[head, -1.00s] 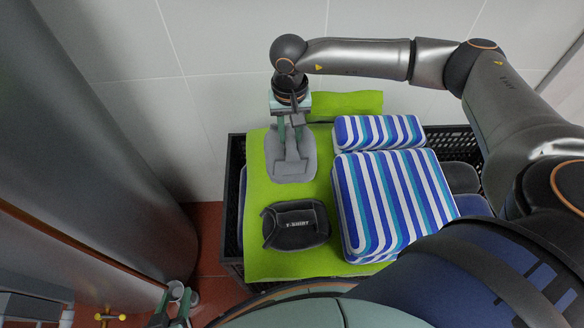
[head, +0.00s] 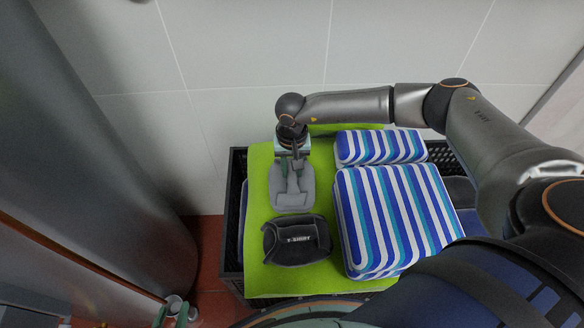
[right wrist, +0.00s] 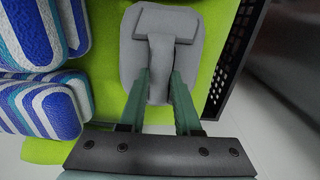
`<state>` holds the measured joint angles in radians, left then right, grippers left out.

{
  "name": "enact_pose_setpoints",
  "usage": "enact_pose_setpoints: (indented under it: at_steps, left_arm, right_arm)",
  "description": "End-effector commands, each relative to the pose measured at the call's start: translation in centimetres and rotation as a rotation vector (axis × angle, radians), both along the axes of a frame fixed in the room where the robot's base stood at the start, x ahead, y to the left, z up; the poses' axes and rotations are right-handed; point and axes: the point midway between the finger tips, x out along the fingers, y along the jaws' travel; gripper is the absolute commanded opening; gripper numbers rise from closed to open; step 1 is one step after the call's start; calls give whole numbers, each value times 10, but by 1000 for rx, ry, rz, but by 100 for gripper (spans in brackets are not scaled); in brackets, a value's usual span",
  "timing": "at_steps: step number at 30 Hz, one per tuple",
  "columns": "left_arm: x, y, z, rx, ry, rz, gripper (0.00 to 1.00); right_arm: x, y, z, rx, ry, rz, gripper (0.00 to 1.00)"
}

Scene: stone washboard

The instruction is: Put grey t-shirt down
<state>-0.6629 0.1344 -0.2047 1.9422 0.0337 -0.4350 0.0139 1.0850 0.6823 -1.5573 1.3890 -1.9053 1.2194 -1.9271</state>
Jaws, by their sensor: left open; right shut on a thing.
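The grey t-shirt (head: 292,199) is a folded pad over the left part of the lime-green cloth; it also shows in the right wrist view (right wrist: 193,52). My right gripper (head: 291,168) is shut on a raised strip in the middle of the shirt, with its fingers on both sides of that strip in the right wrist view (right wrist: 160,88). The shirt lies flat on or just above the cloth; I cannot tell if it touches. My left gripper (head: 172,314) is open at the bottom left, partly cut off by the frame edge, away from the shirt.
A black folded t-shirt (head: 295,243) lies just in front of the grey one on the green cloth (head: 258,185). Striped blue and white folded towels (head: 395,215) lie to the right. A black crate (head: 236,170) holds everything, with a tiled wall behind.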

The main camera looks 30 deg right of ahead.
Motion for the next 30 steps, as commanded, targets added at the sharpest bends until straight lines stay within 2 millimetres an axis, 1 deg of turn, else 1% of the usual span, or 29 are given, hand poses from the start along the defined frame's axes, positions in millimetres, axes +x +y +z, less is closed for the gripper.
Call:
enact_pose_setpoints:
  at_steps: [4, 5, 12, 13, 20, 23, 26, 30]
  left_arm:
    - [0, 0, -4, 0, 2, 0, 50]
    - [0, 0, -4, 1, 4, -2, 50]
    - [1, -1, -2, -1, 3, -3, 50]
    - [1, -1, -2, -1, 3, -3, 50]
    - [1, -2, -1, -1, 0, -4, 50]
    - [2, -2, 5, -2, -3, -4, 50]
    - [2, -2, 3, -2, -8, -3, 50]
    - [3, -1, 4, -2, -10, -2, 50]
  right_arm:
    - [0, 0, -3, 0, -1, -1, 0]
    - [0, 0, -3, 0, 0, -1, 33]
    - [0, 0, -2, 0, 0, -1, 60]
    - [0, 0, -2, 0, 0, -1, 62]
    - [0, 0, -1, 0, 0, -1, 62]
    - [0, 0, 4, 0, 0, -1, 62]
    - [1, 0, 17, 0, -4, -1, 62]
    - [1, -1, 46, 0, -4, 0, 62]
